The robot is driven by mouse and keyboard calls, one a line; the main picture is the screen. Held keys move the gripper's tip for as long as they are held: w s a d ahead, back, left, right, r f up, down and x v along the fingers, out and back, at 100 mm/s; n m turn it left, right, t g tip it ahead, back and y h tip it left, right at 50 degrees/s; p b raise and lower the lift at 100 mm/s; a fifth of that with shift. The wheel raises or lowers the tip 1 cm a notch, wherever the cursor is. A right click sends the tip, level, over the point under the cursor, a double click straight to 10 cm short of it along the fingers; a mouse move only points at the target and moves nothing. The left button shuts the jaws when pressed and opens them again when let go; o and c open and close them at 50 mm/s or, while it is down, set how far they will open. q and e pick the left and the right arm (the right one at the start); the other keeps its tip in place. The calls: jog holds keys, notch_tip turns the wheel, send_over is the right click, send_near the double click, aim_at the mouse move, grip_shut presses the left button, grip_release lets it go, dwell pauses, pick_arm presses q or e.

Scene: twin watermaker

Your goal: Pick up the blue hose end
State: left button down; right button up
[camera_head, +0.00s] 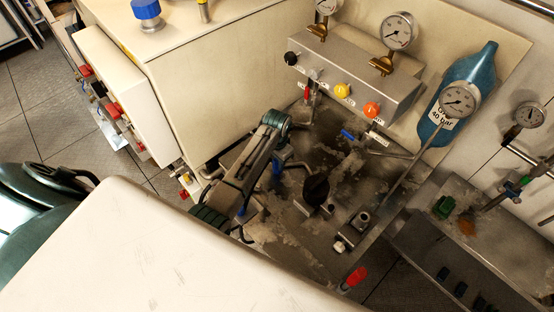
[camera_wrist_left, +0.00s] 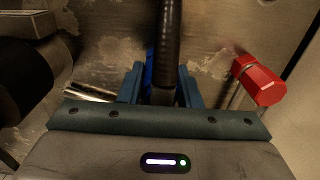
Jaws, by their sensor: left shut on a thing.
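My left gripper (camera_wrist_left: 160,72) shows in the left wrist view with its two blue-grey fingers on either side of a black hose (camera_wrist_left: 169,35). It is shut on the hose, which runs upright through the middle of the picture. A bright blue part (camera_wrist_left: 149,67) shows between the fingers, beside the hose, and is partly hidden by it. In the head view my left arm's dark links stand over the stained metal deck, and I cannot clearly make out the fingers there. My right gripper is in neither view.
A red handle (camera_wrist_left: 259,81) stands close right of the fingers in the wrist view. A black knob (camera_head: 316,188) rises from the deck (camera_head: 285,232). A gauge panel (camera_head: 345,88) and blue cylinder (camera_head: 466,88) stand behind. A white housing (camera_head: 150,255) fills the lower left.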

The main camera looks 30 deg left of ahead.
pick_arm(q)
jog(key=shift+w+r, duration=0.1)
jog(key=shift+r+b, duration=0.45)
jog(key=shift+r, duration=0.05)
notch_tip(320, 180, up, 2)
jog(key=shift+r+b, duration=0.1)
jog(key=shift+b, duration=0.65)
jog(key=s+a+r+b, duration=0.1)
jog(key=s+a+b, duration=0.3)
jog(key=s, duration=1)
jog(key=shift+s+a+r, duration=0.15)
jog(key=shift+a+r, duration=0.2)
jog(key=shift+a, duration=1.5)
jog(key=c, duration=1.6)
grip_release()
grip_shut()
